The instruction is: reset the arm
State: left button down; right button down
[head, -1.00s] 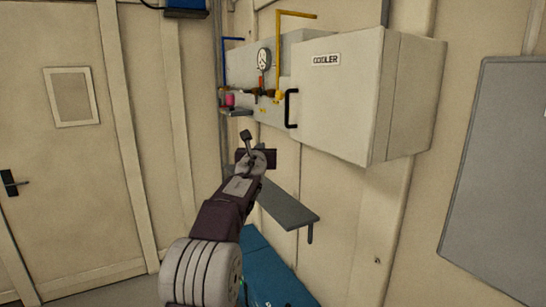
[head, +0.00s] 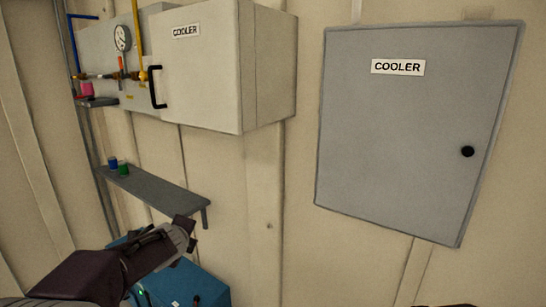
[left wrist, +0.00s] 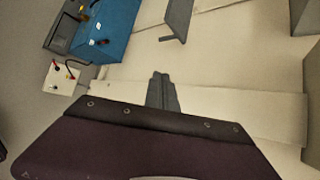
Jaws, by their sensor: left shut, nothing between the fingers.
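My left arm comes in from the lower left in the head view, dark purple and grey. Its gripper (head: 185,228) is in front of the wall, below the right end of the grey shelf in the picture. In the left wrist view the grey fingers (left wrist: 161,88) are together, with nothing between them, pointing at the pale wall and floor area. My right gripper does not show; only a dark sliver at the bottom right edge of the head view can be seen.
A white cooler box (head: 205,75) and a grey cooler panel (head: 415,135) hang on the wall. A grey shelf (head: 160,192) holds a blue and a green item. A blue box (head: 190,285) stands below; it also shows in the left wrist view (left wrist: 108,30).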

pick_arm(q)
jog(key=s+d+f+n+g+h, duration=0.1)
jog(key=s+d+f+n+g, duration=0.1)
jog(key=s+f+n, duration=0.5)
jog(key=s+d+f+n+g+h, duration=0.1)
jog(key=s+d+f+n+g, duration=0.1)
jog(key=s+f+n+g, duration=0.2)
jog(key=s+d+f+n+g+h, duration=0.1)
jog(key=s+d+f+n+g, duration=0.1)
jog(key=s+f+n, duration=0.8)
jog(key=s+g, duration=0.1)
jog(key=s, duration=0.5)
jog(key=shift+d+f+g, duration=0.15)
jog(key=shift+d+g, duration=0.15)
jog(key=shift+d, duration=0.1)
